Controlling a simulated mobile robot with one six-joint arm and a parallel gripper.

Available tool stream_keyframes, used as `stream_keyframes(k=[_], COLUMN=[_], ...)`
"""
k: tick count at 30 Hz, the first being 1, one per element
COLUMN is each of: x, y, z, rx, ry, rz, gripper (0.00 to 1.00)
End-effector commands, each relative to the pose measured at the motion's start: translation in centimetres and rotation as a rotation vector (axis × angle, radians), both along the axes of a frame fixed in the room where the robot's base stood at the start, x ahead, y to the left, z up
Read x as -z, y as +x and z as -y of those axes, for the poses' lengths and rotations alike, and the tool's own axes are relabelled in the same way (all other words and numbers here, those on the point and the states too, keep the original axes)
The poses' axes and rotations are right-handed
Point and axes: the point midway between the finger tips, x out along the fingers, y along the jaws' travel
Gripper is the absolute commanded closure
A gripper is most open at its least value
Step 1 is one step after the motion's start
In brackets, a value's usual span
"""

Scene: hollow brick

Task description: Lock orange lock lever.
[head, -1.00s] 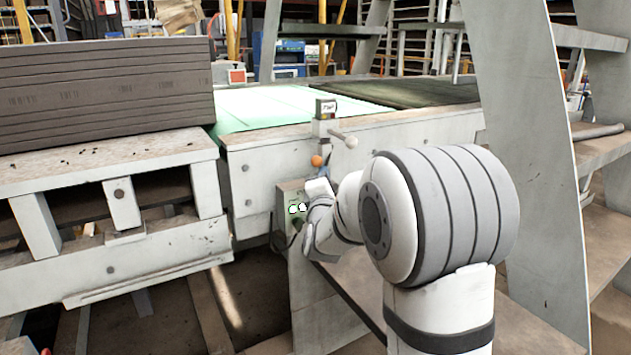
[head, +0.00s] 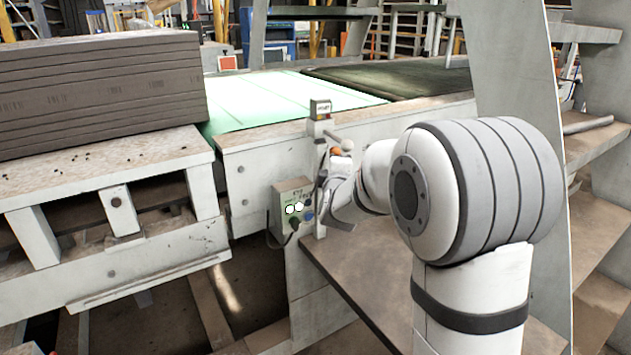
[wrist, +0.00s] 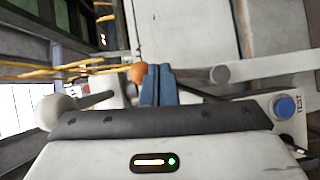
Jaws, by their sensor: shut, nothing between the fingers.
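The orange ball knob of the lock lever (head: 336,151) shows in the head view on the post at the table's edge, partly hidden by my arm. In the wrist view the orange knob (wrist: 138,72) is just left of the tips of my gripper (wrist: 157,72). The blue fingers are shut together with nothing between them. I cannot tell whether they touch the knob. The lever's shaft is mostly hidden.
A blue button (wrist: 284,106) is right of my gripper in the wrist view. A whitish ball knob (head: 347,144) is close by the orange one. Stacked dark boards (head: 100,90) stand left.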

Motion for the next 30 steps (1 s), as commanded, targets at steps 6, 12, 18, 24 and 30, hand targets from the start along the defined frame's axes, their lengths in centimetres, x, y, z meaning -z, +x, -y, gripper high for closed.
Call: stream_keyframes(k=[6,12,18,24,30], x=[0.0,0.0,0.0,-0.1,-0.4], y=[0.2,0.2,0.2,0.0,-1.8], z=[-0.3,-0.5,-0.5,-0.6,-0.7], rx=[-0.010,-0.014,-0.015,-0.015,-0.013], ry=[-0.002,-0.002,-0.002,-0.003,-0.001], rz=[0.001,0.001,0.001,0.002,0.003], gripper=[1.00,1.00,1.00,1.00,1.00])
